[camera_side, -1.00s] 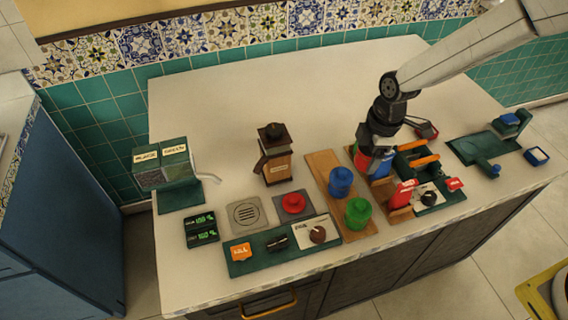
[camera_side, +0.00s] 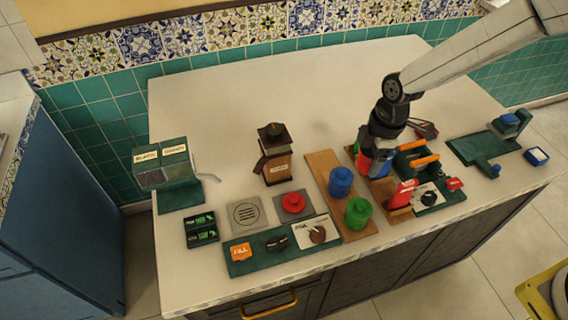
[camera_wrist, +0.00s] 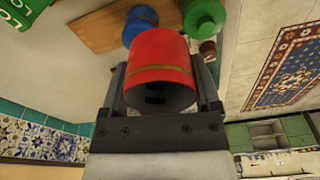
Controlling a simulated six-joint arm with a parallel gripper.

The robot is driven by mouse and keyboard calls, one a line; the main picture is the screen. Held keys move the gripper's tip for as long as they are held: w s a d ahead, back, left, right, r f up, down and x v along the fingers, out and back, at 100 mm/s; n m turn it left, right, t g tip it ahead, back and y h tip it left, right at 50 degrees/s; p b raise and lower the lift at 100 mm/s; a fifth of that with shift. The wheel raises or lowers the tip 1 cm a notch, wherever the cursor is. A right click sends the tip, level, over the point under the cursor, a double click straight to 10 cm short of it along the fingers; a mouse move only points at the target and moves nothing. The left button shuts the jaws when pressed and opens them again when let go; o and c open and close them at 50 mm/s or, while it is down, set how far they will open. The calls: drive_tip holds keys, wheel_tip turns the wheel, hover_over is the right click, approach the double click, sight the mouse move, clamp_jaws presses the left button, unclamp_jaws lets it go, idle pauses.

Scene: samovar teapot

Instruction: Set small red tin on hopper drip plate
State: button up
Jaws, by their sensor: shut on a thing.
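A small red tin (camera_wrist: 160,60) with a thin tan band is between the fingers of my gripper (camera_wrist: 162,95) in the wrist view. Its near end looks open and dark inside. In the side view my gripper (camera_side: 376,158) is over the right part of the counter, with red showing at its left side; its fingertips are partly hidden. A grey slotted plate (camera_side: 244,214) lies empty on the counter at the left, beside the spout of a green dispenser (camera_side: 168,168). I cannot tell for sure that this is the hopper drip plate.
A blue tin (camera_side: 341,182) and a green tin (camera_side: 358,213) stand on a wooden board (camera_side: 325,170) left of my gripper. A red-topped plate (camera_side: 293,205), a brown grinder (camera_side: 275,160) and a green control panel (camera_side: 270,246) are further left. The back of the counter is clear.

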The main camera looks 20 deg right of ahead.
drive_tip(key=s+a, duration=0.3)
drive_tip(key=a, duration=0.6)
drive_tip(key=s+a, duration=0.3)
drive_tip(key=a, duration=0.7)
drive_tip(key=shift+s+r, duration=0.15)
drive_tip(key=shift+s, duration=0.2)
approach(244, 214)
drive_tip(key=shift+s+d+f, duration=0.15)
drive_tip(key=shift+s+f, duration=0.45)
drive_tip(key=shift+f, duration=0.1)
drive_tip(key=shift+w+a+f, duration=0.45)
drive_tip(key=shift+w+f, duration=0.1)
drive_tip(key=shift+f, duration=0.2)
drive_tip(key=shift+f, duration=0.1)
drive_tip(key=shift+w+a+f, duration=0.1)
drive_tip(key=shift+w+f, duration=0.05)
drive_tip(key=shift+f, duration=1.5)
